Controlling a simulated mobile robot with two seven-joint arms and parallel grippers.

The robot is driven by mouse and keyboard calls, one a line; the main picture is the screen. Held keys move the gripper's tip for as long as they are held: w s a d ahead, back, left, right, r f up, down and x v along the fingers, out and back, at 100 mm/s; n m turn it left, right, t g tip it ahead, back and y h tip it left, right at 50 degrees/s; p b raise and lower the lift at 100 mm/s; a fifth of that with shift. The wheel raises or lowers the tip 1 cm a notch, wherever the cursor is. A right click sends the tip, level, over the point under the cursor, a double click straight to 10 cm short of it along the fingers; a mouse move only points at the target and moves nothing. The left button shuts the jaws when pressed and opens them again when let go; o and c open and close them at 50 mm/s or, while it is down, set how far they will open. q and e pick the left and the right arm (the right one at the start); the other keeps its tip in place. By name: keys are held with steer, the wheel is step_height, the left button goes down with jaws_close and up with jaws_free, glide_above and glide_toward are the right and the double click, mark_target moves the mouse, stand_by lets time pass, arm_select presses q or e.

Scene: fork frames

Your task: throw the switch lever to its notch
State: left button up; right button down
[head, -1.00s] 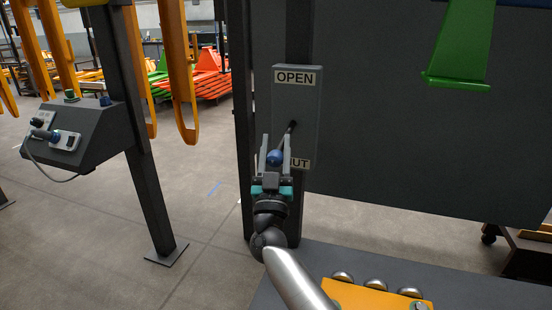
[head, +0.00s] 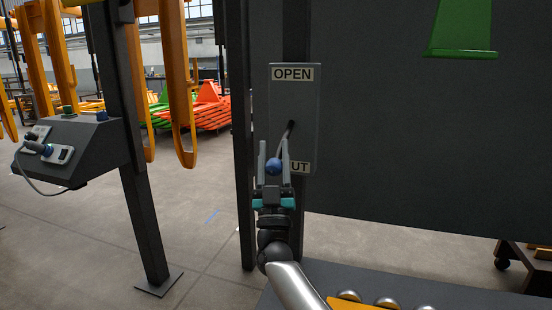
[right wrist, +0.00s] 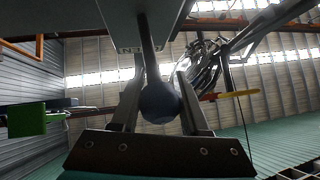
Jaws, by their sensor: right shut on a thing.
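The switch lever (head: 284,140) is a thin grey rod with a blue ball knob (head: 273,166). It comes out of a dark slot in a grey switch plate (head: 285,100) and slants down and left in the head view. The plate has an OPEN label (head: 293,74) at its top and a partly hidden SHUT label (head: 301,168) at its bottom. My right gripper (head: 273,158) is shut on the knob, with a finger on each side. In the right wrist view the knob (right wrist: 159,102) sits between the fingers. My left gripper is not in view.
The plate is mounted on a dark post beside a large dark panel (head: 400,140). A green part (head: 462,30) is on the panel. A control box (head: 75,150) with a cable stands at left, near orange hooks (head: 180,90). Floor between is clear.

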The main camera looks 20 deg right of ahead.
steer(key=shift+s+d+f+m+h, duration=0.1)
steer(key=shift+d+f+m+h, duration=0.15)
steer(key=shift+d+h, duration=0.25)
steer(key=shift+c, duration=2)
jaws_free()
steer(key=shift+s+d, duration=0.1)
steer(key=shift+d, duration=0.05)
steer(key=shift+f, duration=0.1)
steer(key=shift+s+a+f, duration=0.2)
steer(key=shift+a+f, duration=0.1)
steer(key=shift+f, duration=0.1)
steer(key=v, duration=1.4)
steer(key=shift+s+d+r+p, duration=0.15)
steer(key=shift+s+d+p, duration=0.2)
steer(key=shift+s, duration=0.1)
